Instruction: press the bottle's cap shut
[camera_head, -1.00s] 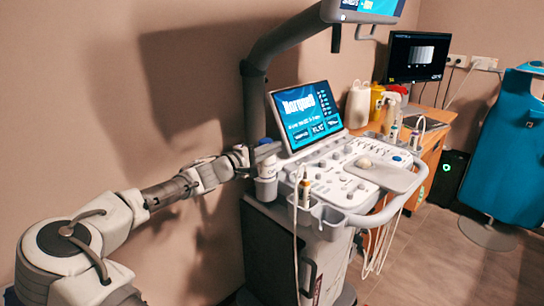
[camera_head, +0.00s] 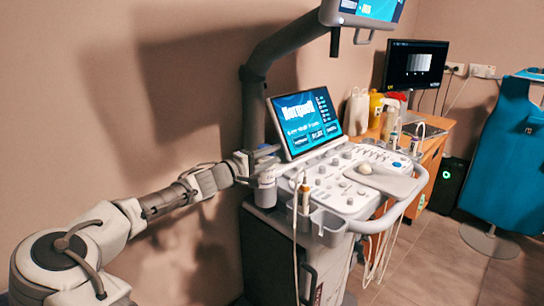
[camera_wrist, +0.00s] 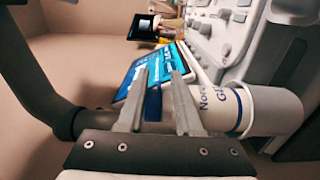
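The bottle (camera_wrist: 222,108) is white with dark blue lettering and lies sideways in the wrist view. Its blue cap (camera_wrist: 152,103) shows between the two fingers of my gripper (camera_wrist: 159,76). The fingers are apart, one beyond the cap end and one across the bottle near its shoulder. I cannot tell whether they touch it or how fully the cap is seated. In the head view the bottle (camera_head: 266,179) stands in a holder at the left of the ultrasound console, and my gripper (camera_head: 266,152) is at its top, hiding the cap.
The console's tilted touchscreen (camera_head: 306,120) is just right of my gripper, and the thick monitor arm (camera_head: 254,100) rises behind it. The control panel (camera_head: 345,185) and a probe (camera_head: 304,197) in a holder are to the right. The wall is close behind my arm.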

